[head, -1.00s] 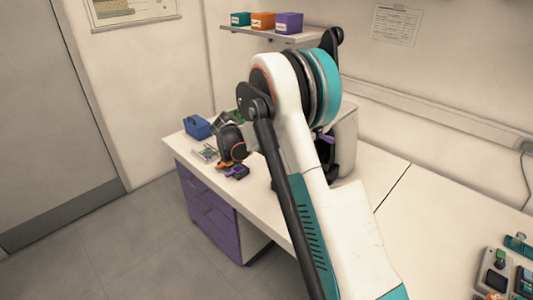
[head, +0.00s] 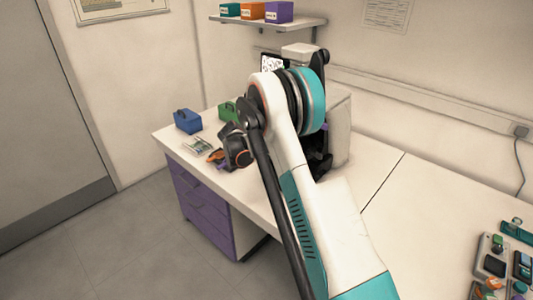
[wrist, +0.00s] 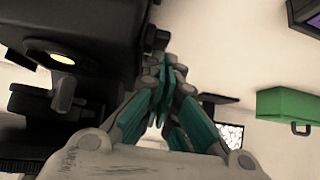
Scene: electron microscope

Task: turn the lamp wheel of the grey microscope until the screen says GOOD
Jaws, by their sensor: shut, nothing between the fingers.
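In the wrist view my gripper (wrist: 168,75) has its teal fingers together, with nothing between them. A dark microscope body (wrist: 95,30) fills the left of that view, with a lit round spot (wrist: 63,57) on it. A small dark knob (wrist: 158,40) stands out from its side, just beyond my fingertips; I cannot tell whether they touch or whether it is the lamp wheel. A screen (wrist: 230,135) with a white cell-like pattern shows at lower right. In the head view my arm covers much of the microscope (head: 341,125), and part of the screen (head: 272,63) shows; no word is readable.
A green box (wrist: 288,108) is at the right of the wrist view. In the head view a blue box (head: 187,121) and a pale card (head: 198,146) lie on the bench's left end. Small devices (head: 493,260) sit at right.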

